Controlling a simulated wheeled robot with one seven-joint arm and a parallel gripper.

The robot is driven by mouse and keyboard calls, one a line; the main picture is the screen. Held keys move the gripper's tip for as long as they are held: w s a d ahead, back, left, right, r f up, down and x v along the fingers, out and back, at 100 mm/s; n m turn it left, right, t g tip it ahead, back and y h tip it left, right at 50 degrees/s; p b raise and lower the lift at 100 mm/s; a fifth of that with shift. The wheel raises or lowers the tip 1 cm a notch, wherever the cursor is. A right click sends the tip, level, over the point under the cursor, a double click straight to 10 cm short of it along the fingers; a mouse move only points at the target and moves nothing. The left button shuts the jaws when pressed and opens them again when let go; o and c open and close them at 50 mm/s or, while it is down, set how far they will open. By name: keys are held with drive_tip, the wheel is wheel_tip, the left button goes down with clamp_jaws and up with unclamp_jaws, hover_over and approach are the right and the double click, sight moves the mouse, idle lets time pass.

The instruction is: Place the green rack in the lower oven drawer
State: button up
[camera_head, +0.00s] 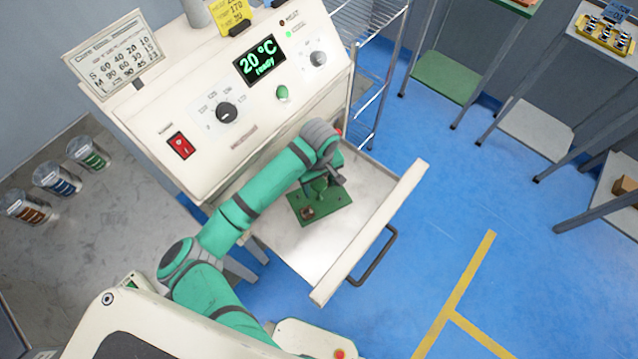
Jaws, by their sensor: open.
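The green rack (338,200) lies flat on the pale floor of the pulled-out oven drawer (290,253), near its middle. A green upright part stands on the rack, and a small brownish piece (307,212) sits at its near left corner. My gripper (339,180) is open, just over the rack's far side by the upright part. Whether its fingers touch the rack cannot be told. My wrist hides the far left part of the drawer and the rack's far edge.
The oven's sloped panel (225,85) reads 20 °C ready, with knobs and a red switch (180,146). The drawer's dark handle (376,262) sticks out over the blue floor.

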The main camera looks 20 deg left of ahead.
wheel_tip(320, 180, up, 12)
drive_tip(key=shift+r, duration=0.15)
idle(0.4)
idle(0.5)
